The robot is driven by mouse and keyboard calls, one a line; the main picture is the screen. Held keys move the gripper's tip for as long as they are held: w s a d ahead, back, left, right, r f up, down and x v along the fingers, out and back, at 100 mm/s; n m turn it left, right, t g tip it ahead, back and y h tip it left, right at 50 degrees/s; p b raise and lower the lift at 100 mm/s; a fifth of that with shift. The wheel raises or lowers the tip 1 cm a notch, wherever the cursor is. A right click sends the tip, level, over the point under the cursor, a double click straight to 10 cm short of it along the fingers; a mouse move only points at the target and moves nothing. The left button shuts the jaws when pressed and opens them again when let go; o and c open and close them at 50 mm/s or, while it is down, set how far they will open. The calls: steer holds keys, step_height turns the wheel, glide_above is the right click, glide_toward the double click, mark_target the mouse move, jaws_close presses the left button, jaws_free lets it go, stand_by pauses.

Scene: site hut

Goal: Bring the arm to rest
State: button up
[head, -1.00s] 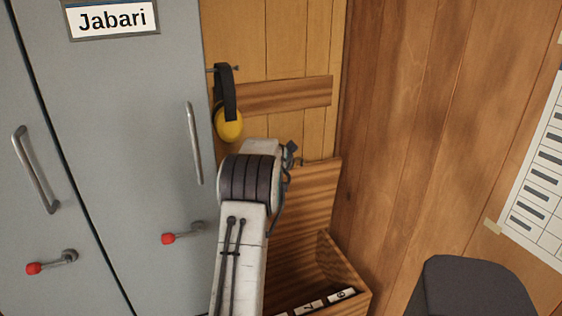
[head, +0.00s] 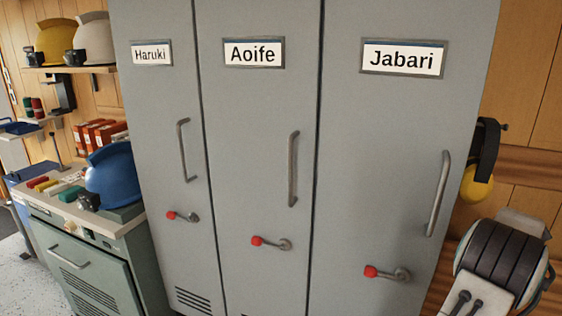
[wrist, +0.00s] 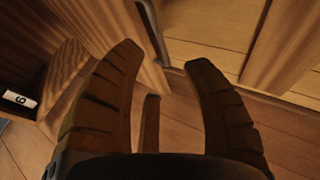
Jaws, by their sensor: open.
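Wooden boards and a plank floor lie beyond the fingers. In the head view only part of my arm shows at the lower right, in front of the right edge of the Jabari locker (head: 405,150). The gripper itself is out of the head view.
Grey lockers labelled Haruki (head: 155,120) and Aoife (head: 255,130) stand left of Jabari's, with handles and red-tipped levers. Yellow ear defenders (head: 478,185) hang on the right. A blue helmet (head: 112,175) sits on a cabinet at left. A wooden compartment (wrist: 55,85) shows in the wrist view.

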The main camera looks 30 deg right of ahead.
steer(key=s+a+f+n+g+y, duration=0.1)
steer(key=s+a+f+n+y, duration=0.1)
steer(key=a+f+n+y, duration=0.75)
steer(key=s+a+f+n, duration=0.1)
steer(key=a+f+n, duration=0.35)
steer(key=a, duration=0.95)
steer(key=w+a+r+n+t+p, duration=0.1)
steer(key=w+a+r+n+p, duration=0.2)
steer(key=a, duration=1.1)
steer(key=w+a+r+n+y+p, duration=0.1)
steer(key=w+a+r+n+p, duration=0.2)
steer(key=a+r+n, duration=0.5)
steer(key=w+a+r+n+t+y+p, duration=0.1)
steer(key=w+a+r+n+p, duration=0.2)
steer(key=a, duration=1.8)
step_height(320, 180, up, 8)
steer(key=w+n, duration=0.1)
steer(key=n, duration=0.2)
steer(key=shift+a+t, duration=0.2)
steer(key=shift+t, duration=0.1)
steer(key=shift+d+f, duration=0.1)
